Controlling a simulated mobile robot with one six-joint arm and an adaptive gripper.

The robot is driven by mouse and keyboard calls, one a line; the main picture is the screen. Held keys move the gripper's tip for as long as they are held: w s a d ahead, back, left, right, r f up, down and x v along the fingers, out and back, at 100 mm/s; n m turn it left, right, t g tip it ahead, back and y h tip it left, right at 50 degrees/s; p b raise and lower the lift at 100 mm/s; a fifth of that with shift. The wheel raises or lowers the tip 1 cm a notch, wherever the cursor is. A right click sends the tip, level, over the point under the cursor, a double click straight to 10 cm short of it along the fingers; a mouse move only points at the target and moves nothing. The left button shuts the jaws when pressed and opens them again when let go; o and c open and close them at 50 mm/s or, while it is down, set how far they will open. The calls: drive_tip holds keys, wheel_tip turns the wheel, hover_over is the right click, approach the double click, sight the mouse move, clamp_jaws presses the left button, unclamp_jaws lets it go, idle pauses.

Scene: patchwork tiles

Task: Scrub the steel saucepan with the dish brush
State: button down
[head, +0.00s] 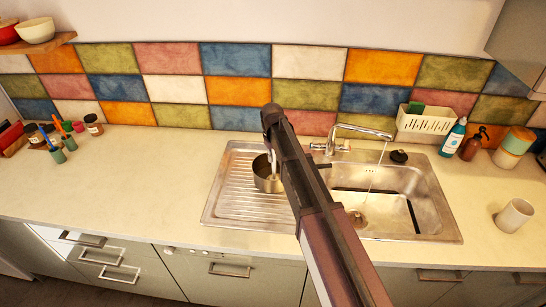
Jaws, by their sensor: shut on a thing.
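The steel saucepan (262,184) stands on the ribbed drainboard to the left of the sink bowl. Its dark handle points right, past my arm. My gripper (271,148) is above the pan, small and partly hidden by my arm. It is shut on the dish brush (273,166), a pale, narrow part of which reaches down into the pan. The brush head and the inside of the pan are mostly hidden, so I cannot tell whether the bristles touch the steel.
Water runs from the tap (362,131) into the sink bowl (395,183). A white caddy (424,122), a teal bottle (453,137), a brown bottle (472,145) and a white mug (514,215) stand to the right. Jars (93,125) stand far left.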

drive_tip(key=shift+d, duration=0.1)
idle(0.3)
drive_tip(key=shift+w+d, duration=0.25)
drive_tip(key=shift+w, duration=0.05)
drive_tip(key=shift+w, duration=0.1)
drive_tip(key=shift+w, duration=0.3)
idle(0.3)
drive_tip(key=shift+w+a, duration=0.3)
drive_tip(key=shift+w, duration=0.05)
drive_tip(key=shift+d, duration=0.1)
idle(0.5)
drive_tip(key=shift+w+d, duration=0.6)
drive_tip(key=shift+d, duration=0.2)
